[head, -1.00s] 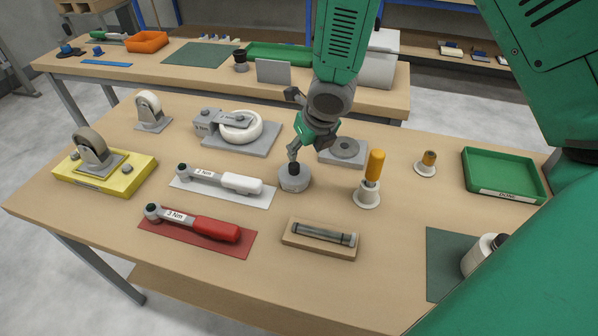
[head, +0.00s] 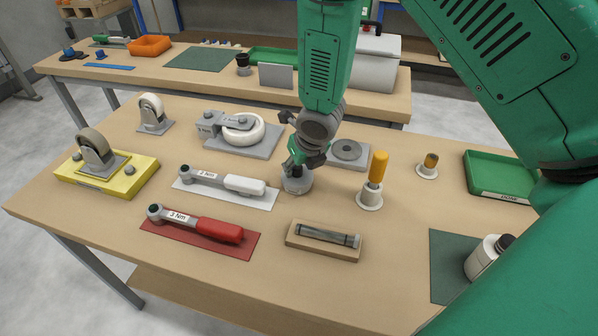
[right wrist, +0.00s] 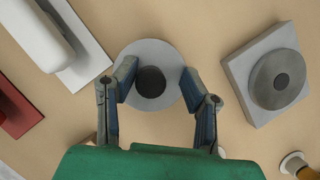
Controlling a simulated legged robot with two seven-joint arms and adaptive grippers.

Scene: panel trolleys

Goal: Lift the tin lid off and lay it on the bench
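The small round grey tin (head: 298,187) stands on the bench (head: 110,221) near its middle. Its grey lid (right wrist: 154,52) with a black knob (right wrist: 150,82) fills the centre of the right wrist view. My right gripper (head: 296,166) is directly over the tin, pointing down. In the right wrist view my right gripper (right wrist: 158,83) is open, with one finger on each side of the knob and a gap visible on both sides. In the head view the gripper partly hides the lid and knob. My left gripper is not in view.
A grey plate with a round disc (head: 347,151) is just behind right. An orange-handled tool (head: 376,168) stands to the right. A white-handled torque wrench (head: 243,185) lies left, a red one (head: 218,230) front left.

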